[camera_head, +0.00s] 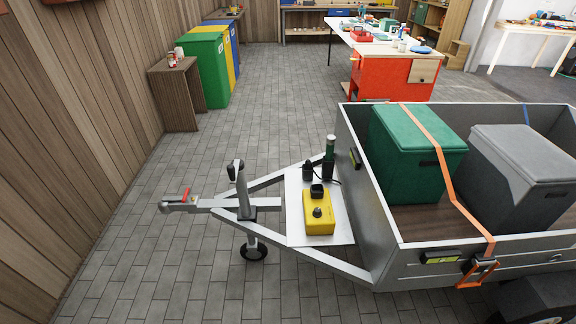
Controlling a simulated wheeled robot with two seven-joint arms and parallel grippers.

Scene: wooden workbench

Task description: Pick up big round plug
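A trailer drawbar with a light plate (294,208) lies in the middle of the camera_head view. On the plate stands a yellow box (319,222) with a round black knob (317,212) on it. A black block (317,190) sits at the box's far end. Behind it stand a small dark upright piece (307,171) and a black holder (328,169) with a green cylinder (330,147) on top. A black cable runs near them. I cannot tell for certain which dark piece is the big round plug. Neither gripper is in view.
The grey trailer bed (364,214) holds a green box (418,158) under an orange strap (437,150) and a grey box (518,172). The jockey wheel post (243,190) rises left of the plate. Tiled floor left of the trailer is clear.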

